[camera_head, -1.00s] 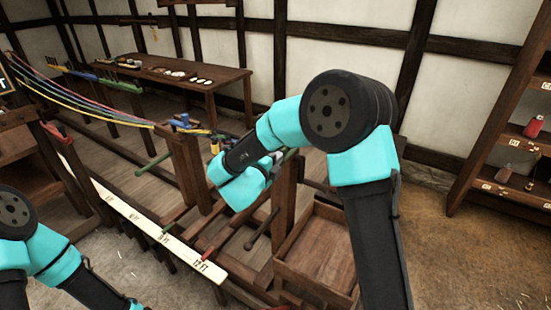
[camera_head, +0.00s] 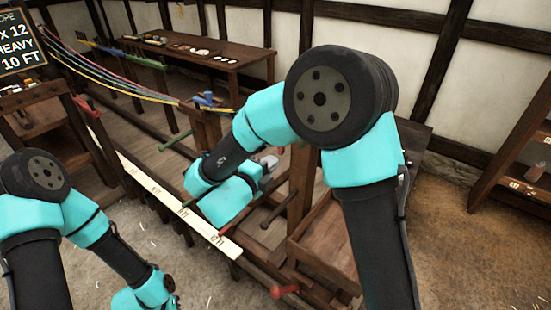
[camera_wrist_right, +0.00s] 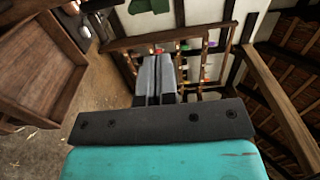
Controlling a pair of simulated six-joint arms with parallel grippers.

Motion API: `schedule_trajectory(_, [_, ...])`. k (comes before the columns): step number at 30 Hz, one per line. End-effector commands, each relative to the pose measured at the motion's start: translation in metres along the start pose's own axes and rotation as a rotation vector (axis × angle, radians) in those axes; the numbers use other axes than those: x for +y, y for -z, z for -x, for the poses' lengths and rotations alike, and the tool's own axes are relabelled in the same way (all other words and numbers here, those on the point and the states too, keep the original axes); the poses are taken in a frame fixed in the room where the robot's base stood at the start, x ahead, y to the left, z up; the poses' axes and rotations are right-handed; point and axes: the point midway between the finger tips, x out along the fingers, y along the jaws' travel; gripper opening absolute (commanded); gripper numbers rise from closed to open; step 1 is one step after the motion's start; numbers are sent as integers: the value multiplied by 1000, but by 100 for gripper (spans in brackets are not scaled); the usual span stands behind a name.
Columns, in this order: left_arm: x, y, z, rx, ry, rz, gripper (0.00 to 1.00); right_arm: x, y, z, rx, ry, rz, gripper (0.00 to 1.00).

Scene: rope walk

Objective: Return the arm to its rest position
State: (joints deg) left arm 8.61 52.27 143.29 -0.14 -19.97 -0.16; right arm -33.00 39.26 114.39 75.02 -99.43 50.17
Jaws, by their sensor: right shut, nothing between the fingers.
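My right arm reaches up from the lower right in the head view and bends over toward the rope-walk frame. Its gripper (camera_wrist_right: 155,78) shows in the right wrist view with both grey fingers together and nothing between them. In the head view the right gripper is mostly hidden behind its own wrist. My left arm stands at the lower left in the head view, folded downward; its fingers are not clearly visible there.
A wooden frame with a white marked rail (camera_head: 150,185) runs across the middle. Colored ropes (camera_head: 120,80) stretch at the upper left. A wooden crate (camera_head: 325,240) sits beside my right arm. A long bench (camera_head: 215,50) stands behind. Bare floor (camera_head: 480,250) lies at right.

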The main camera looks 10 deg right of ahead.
Motion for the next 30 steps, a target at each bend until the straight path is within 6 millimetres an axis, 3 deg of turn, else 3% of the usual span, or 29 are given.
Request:
schedule_trajectory(13, [0, 0, 0, 0, 0, 0, 0, 1, 0, -1, -2, -1, 4, 0])
schedule_trajectory(17, [0, 0, 0, 0, 0, 0, 0, 15, -1, -12, -43, -17, 53, 0])
schedule_trajectory(20, [0, 0, 0, 0, 0, 0, 0, 40, -4, -31, -128, -50, 152, 0])
schedule_trajectory(23, [0, 0, 0, 0, 0, 0, 0, 81, -4, -53, -261, -103, 303, 0])
schedule_trajectory(27, [0, 0, 0, 0, 0, 0, 0, 154, 5, -76, -502, -204, 564, 0])
schedule_trajectory(30, [0, 0, 0, 0, 0, 0, 0, 206, 21, -79, -692, -282, 748, 0])
